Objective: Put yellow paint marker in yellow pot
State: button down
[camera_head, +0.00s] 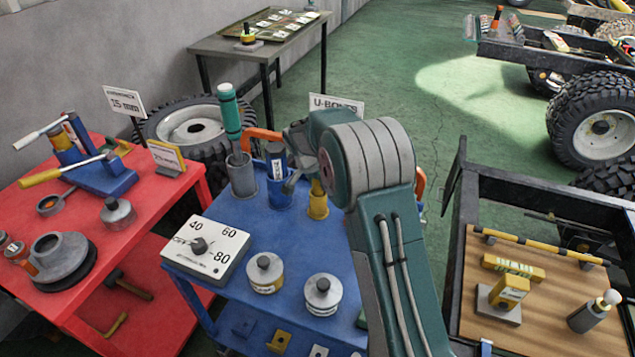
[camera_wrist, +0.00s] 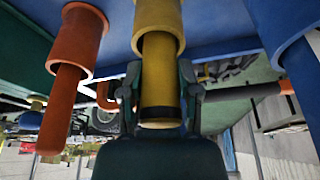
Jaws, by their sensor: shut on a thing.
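The yellow pot (camera_head: 318,203) stands on the blue cart top (camera_head: 310,240) beside a blue pot, partly hidden behind my arm. In the wrist view, which looks upside down, the yellow pot (camera_wrist: 158,17) is at top centre. The yellow paint marker (camera_wrist: 160,75), with a dark end band, lines up with the pot, and its far end appears inside the pot's mouth. My gripper (camera_wrist: 160,95) is shut on the marker, one finger on each side. How deep the marker sits is hidden. The head view does not show the marker or fingertips clearly.
A blue pot (camera_head: 278,190) and a grey pot (camera_head: 242,178) with a green marker (camera_head: 230,112) stand left of the yellow pot. An orange pot (camera_wrist: 78,42) holding an orange marker (camera_wrist: 62,110) is close by. A dial box (camera_head: 205,248) and two canisters are in front.

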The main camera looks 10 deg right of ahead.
jog(key=shift+c, duration=1.6)
grip_release()
jog(key=shift+r, duration=0.1)
jog(key=s+a+r+n+t, duration=0.1)
jog(key=s+r, duration=0.4)
jog(key=r, duration=0.4)
jog(key=s+r+n, duration=0.1)
jog(key=s+r, duration=0.5)
jog(key=r, duration=0.4)
jog(key=s+d+n+t+y, duration=0.1)
jog(key=s+n, duration=0.6)
jog(key=s, duration=2.1)
jog(key=shift+r+n+t+y, duration=0.45)
jog(key=shift+t+y, duration=0.25)
jog(key=shift+y, duration=0.2)
